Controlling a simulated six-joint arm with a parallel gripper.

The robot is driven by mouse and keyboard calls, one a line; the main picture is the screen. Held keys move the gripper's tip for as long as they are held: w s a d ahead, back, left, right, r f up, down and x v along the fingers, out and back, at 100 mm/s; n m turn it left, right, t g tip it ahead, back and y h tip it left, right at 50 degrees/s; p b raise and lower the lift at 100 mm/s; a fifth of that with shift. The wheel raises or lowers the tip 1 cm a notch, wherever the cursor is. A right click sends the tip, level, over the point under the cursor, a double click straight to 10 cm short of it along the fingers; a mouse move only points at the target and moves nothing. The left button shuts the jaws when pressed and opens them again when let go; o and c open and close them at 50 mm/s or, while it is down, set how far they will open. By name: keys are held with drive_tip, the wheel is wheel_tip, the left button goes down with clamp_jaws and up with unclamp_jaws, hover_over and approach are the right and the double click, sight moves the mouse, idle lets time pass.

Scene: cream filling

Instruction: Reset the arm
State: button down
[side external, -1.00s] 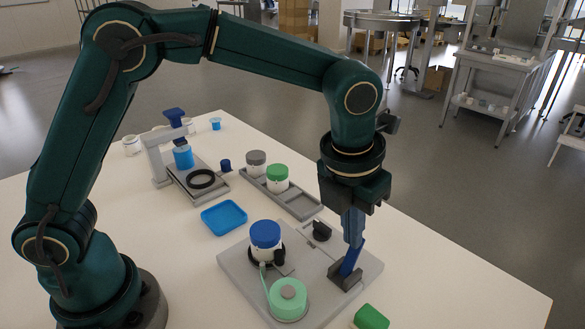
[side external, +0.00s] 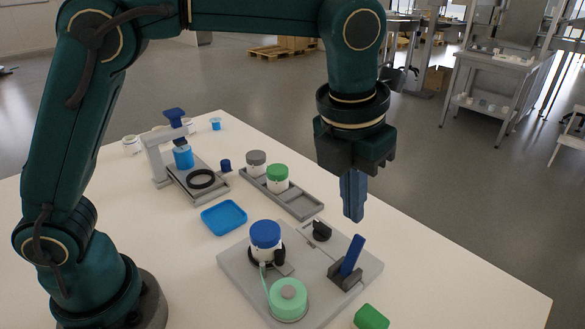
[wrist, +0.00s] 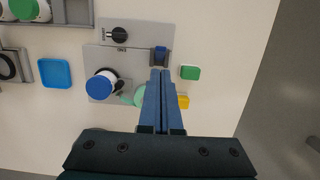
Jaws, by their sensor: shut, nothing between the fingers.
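My gripper (side external: 353,218) hangs pointing down above the right part of the grey base plate (side external: 236,261), with its blue fingers closed together and nothing between them. In the wrist view my gripper (wrist: 163,74) also shows closed. A blue stick-like tool (side external: 353,254) stands tilted in a dark holder (side external: 343,279) on the plate, below and apart from my fingertips. In the wrist view the tool (wrist: 160,53) shows just beyond the fingertips.
The plate carries a blue-lidded jar (side external: 265,236), a mint-green round part (side external: 288,301) and a black knob (side external: 321,231). A green block (side external: 371,317), blue tray (side external: 224,217), jar rack (side external: 300,207) and press stand (side external: 160,166) surround it. The table's right side is clear.

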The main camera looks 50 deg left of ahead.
drive_tip(key=s+a+r+n+t, duration=0.3)
drive_tip(key=s+a+r+n, duration=0.35)
drive_tip(key=a+n, duration=0.45)
drive_tip(key=s+a+f+n, duration=0.1)
drive_tip(key=s+f+n, duration=0.2)
drive_tip(key=n, duration=0.9)
drive_tip(key=s+a+f+n, duration=0.1)
drive_tip(key=s+f+n, duration=0.2)
drive_tip(key=n, duration=1)
drive_tip(key=shift+s+a+f, duration=0.25)
drive_tip(key=shift+s+f, duration=0.1)
drive_tip(key=shift+s, duration=0.55)
